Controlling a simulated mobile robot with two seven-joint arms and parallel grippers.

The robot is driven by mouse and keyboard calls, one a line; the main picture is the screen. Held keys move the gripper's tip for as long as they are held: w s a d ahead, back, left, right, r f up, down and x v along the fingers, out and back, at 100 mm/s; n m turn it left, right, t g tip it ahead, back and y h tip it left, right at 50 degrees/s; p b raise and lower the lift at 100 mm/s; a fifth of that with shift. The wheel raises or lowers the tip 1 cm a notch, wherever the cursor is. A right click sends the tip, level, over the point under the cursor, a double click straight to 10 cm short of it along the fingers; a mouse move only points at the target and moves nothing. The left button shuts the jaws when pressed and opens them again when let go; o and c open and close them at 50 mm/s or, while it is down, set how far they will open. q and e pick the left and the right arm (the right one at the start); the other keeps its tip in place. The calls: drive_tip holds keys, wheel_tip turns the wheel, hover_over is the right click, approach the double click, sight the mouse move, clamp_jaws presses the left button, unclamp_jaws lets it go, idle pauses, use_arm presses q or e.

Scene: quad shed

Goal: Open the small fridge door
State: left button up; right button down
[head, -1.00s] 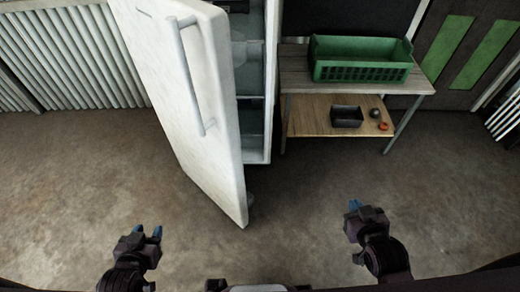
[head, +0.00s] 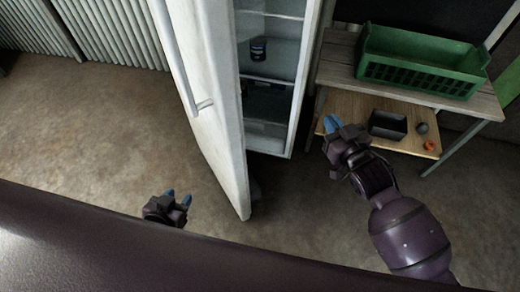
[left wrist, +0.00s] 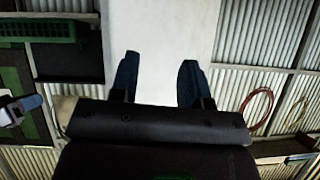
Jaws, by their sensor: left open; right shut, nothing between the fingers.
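The white fridge door (head: 202,90) stands ajar, swung out toward me, with its long bar handle (head: 180,62) on the outer face. The fridge inside (head: 272,62) shows shelves and a dark can (head: 258,50). My left gripper (head: 176,195) is open and empty, low and left of the door's bottom edge, apart from the handle. In the left wrist view, its blue fingers (left wrist: 158,82) are spread in front of a plain white surface. My right gripper (head: 331,124) is shut and empty, right of the fridge opening by the bench's lower shelf.
A bench (head: 415,83) right of the fridge carries a green crate (head: 420,62). Its lower shelf (head: 352,104) holds a black bin (head: 388,123) and small round items. The concrete floor left of the door is clear.

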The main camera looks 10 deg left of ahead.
drive_tip(key=w+a+f+n+g+y+b, duration=0.1)
drive_tip(key=w+a+f+g+y+b, duration=0.15)
drive_tip(key=a+f, duration=0.2)
drive_tip(key=w+a+f+n+g+y+b, duration=0.1)
drive_tip(key=a+f+g+y+b, duration=0.25)
drive_tip(key=a, duration=0.25)
drive_tip(key=s+d+f+m+g+y+b, duration=0.1)
drive_tip(key=d+f+m+g+y+b, duration=0.25)
drive_tip(key=f+m+g, duration=0.55)
use_arm(q)
wheel_tip(320, 180, down, 12)
drive_tip(key=s+g+b, duration=0.1)
drive_tip(key=g+b, duration=0.1)
drive_tip(key=shift+s+d, duration=0.3)
drive_tip(key=shift+s, duration=0.1)
use_arm(e)
drive_tip(key=s+a+f+t, duration=0.1)
drive_tip(key=s+a, duration=0.2)
drive_tip(key=a, duration=1)
drive_tip(key=shift+f+h, duration=0.15)
drive_tip(key=shift+h, duration=0.3)
use_arm(q)
drive_tip(key=shift+r, duration=0.1)
